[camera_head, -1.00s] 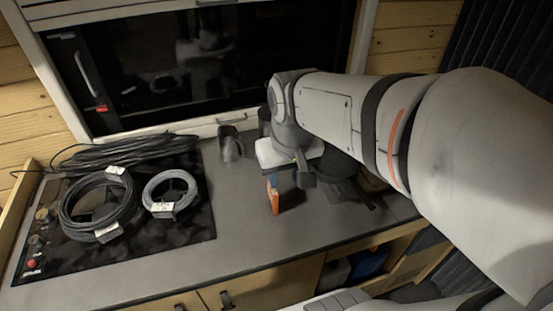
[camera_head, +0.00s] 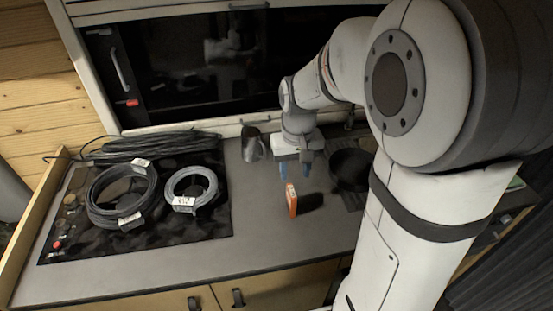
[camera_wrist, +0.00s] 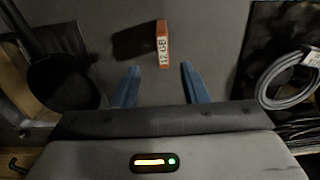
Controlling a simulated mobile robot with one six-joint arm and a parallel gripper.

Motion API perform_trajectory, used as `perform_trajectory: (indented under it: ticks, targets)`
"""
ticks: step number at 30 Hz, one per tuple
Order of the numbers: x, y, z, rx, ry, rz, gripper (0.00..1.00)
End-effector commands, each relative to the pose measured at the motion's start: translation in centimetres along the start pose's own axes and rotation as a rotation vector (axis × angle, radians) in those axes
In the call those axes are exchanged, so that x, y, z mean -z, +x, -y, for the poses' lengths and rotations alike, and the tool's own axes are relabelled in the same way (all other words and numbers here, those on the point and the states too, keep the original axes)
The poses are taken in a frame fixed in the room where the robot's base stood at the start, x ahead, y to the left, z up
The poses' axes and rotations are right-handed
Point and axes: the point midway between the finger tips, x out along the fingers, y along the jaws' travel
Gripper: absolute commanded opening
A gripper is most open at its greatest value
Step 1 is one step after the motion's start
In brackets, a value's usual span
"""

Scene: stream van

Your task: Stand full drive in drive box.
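An orange drive (camera_head: 291,199) with a white label stands upright on the grey counter, in front of my gripper (camera_head: 295,170). In the wrist view the drive (camera_wrist: 162,45) shows its label, whose small print I cannot read surely; it lies ahead of and between the lines of the fingers. My gripper (camera_wrist: 160,86) is open, with its two blue fingers apart and nothing between them. I cannot make out a drive box in either view.
A dark mug (camera_head: 252,144) stands behind the gripper. A black pan (camera_head: 350,168) is right of the drive. Cable coils (camera_head: 122,195) and a grey cable ring (camera_head: 191,188) lie on the black hob at left. The counter (camera_head: 260,240) before the drive is clear.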

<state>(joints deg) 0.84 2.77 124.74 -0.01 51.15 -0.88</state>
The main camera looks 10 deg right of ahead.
Motion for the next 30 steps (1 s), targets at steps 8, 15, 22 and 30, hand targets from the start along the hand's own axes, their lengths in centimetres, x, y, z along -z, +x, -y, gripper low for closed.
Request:
perform_trajectory:
  ticks: [8, 15, 22, 30]
  targets:
    - [1.1, 2.3, -0.1, 0.001, 0.001, 0.028, 0.4]
    - [0.7, 4.8, 0.2, 0.001, 0.0, 0.028, 0.4]
    - [0.3, 8.2, 0.4, 0.001, 0.001, 0.027, 0.4]
    - [0.3, 8.9, 0.4, 0.0, 0.001, 0.023, 0.4]
